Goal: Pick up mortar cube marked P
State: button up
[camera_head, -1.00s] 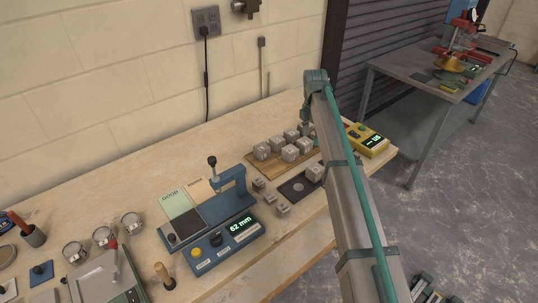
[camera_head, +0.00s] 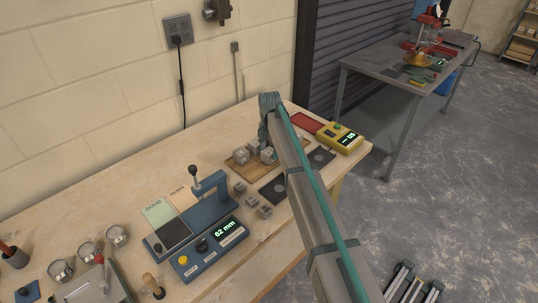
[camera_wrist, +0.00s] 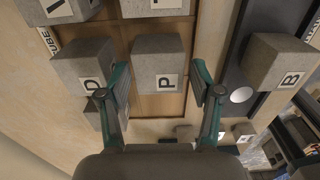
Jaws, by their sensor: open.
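The mortar cube marked P (camera_wrist: 153,58) is a rough grey block with a white letter label, seen in the wrist view on a wooden tray (camera_wrist: 164,105). My gripper (camera_wrist: 161,75) is open, with one green finger on each side of the lower part of the P cube in the picture. I cannot tell whether the fingers touch it or how far above it they are.
A cube marked D (camera_wrist: 82,68) stands left of P, close to the left finger. A cube marked B (camera_wrist: 276,62) stands to the right on a dark plate. Another cube (camera_wrist: 155,8) lies beyond P.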

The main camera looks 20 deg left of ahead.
aim_at(269, 151)
jog(key=shift+f+p, duration=0.4)
jog(key=shift+f, duration=1.15)
jog(key=c, duration=1.1)
jog(key=shift+r, duration=0.15)
jog(key=shift+c, duration=0.2)
